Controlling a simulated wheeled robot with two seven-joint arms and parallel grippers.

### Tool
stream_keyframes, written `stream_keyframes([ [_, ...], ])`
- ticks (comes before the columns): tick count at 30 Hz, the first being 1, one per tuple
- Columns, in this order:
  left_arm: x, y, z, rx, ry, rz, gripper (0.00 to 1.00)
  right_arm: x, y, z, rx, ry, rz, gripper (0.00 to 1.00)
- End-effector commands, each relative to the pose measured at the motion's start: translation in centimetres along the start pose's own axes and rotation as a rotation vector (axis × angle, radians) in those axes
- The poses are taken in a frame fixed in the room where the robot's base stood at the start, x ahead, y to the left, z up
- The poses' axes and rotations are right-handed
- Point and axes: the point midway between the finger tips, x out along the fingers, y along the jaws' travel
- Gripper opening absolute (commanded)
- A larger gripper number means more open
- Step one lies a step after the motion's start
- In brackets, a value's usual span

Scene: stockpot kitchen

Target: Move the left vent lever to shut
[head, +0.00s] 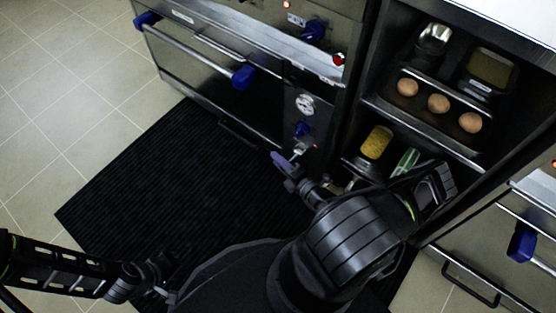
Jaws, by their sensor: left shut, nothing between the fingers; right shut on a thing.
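The lever with a blue grip (302,129) sits on the narrow steel panel right of the left oven's door, below a round white gauge (305,104). I take it for the left vent lever; its exact setting is too small to read. My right gripper (302,148) reaches the panel and is shut at the lever's lower end, with a purple disc (281,160) beside its wrist. The fingers and lever overlap, so the grip itself is partly hidden. My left gripper (163,268) is shut and empty, low over the black mat, well away from the lever.
The left oven (205,75) has a bar handle with blue ends. To the right, an open shelf holds a tray of eggs (438,103), a yellow item (376,142) and a green one. A black ribbed mat (150,180) covers the floor in front; tiles lie clear leftward.

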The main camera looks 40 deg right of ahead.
Motion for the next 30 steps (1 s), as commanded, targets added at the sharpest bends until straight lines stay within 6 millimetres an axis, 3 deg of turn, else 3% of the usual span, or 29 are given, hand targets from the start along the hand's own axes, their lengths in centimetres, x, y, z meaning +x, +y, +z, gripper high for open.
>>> stream_keyframes([
  [12, -1.6, 0.9, 0.4, 0.006, -0.011, 0.005, 0.0, -0.2, 1.8, 0.7, 0.221, 0.044, -0.051, 0.0],
  [28, -1.6, 1.0, 0.5, 0.007, -0.012, 0.006, 0.0, -0.1, 1.9, 0.8, 0.252, 0.048, -0.056, 0.0],
  [29, -1.6, 1.0, 0.5, 0.007, -0.012, 0.005, 0.0, -0.1, 1.9, 0.8, 0.251, 0.048, -0.056, 0.31],
  [30, -1.6, 0.9, 0.5, 0.006, -0.012, 0.005, 0.0, -0.1, 1.9, 0.8, 0.251, 0.048, -0.056, 0.34],
])
